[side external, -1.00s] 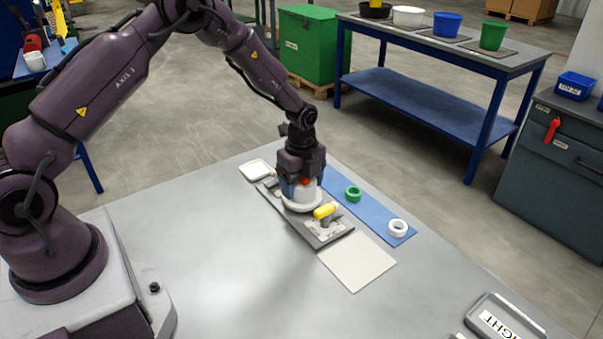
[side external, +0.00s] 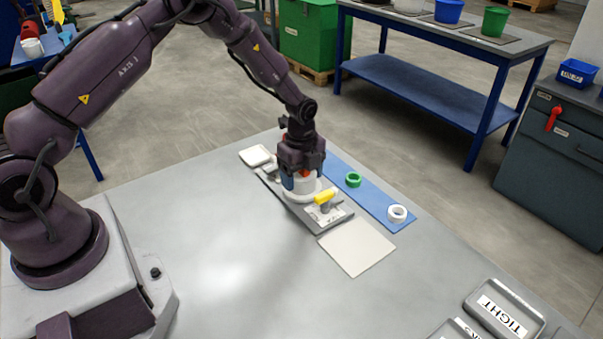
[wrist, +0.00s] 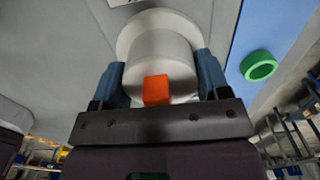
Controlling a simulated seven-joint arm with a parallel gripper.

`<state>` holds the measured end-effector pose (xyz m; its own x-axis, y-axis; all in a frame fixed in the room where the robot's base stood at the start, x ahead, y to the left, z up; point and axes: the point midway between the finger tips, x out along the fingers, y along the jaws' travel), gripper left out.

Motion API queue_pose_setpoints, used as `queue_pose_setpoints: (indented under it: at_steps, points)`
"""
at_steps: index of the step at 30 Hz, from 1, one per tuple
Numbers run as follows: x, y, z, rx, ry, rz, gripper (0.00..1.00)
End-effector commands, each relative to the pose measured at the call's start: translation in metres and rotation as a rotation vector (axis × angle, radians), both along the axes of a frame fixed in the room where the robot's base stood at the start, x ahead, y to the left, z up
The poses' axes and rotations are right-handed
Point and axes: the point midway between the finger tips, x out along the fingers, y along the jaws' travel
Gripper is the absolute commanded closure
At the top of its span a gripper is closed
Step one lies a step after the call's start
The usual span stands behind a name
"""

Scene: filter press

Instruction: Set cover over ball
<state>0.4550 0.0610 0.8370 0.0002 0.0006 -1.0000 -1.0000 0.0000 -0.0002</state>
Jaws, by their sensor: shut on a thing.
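My gripper (side external: 301,176) is shut on a white cover, a round body with a wider flange (side external: 300,195). In the wrist view the blue fingers of my gripper (wrist: 160,80) press on both sides of the white cover (wrist: 158,45), and an orange block (wrist: 157,90) shows against it.
A blue strip (side external: 374,196) behind the fixture bears a green ring (side external: 353,179) and a white ring (side external: 397,214). A white pad (side external: 356,248) lies at the fixture's right end, a small white tray (side external: 255,155) at its far end. Grey labelled trays (side external: 505,309) sit front right. The table's middle is clear.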

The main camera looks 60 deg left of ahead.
Motion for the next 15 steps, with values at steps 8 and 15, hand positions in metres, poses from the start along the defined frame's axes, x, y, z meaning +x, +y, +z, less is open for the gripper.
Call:
queue_pose_setpoints:
  at_steps: [8,15]
  points:
    - [0.0002,0.0001,-0.0031,0.000,-0.001,0.000,0.17]
    - [0.0001,0.0001,-0.0031,0.000,0.000,0.000,0.01]
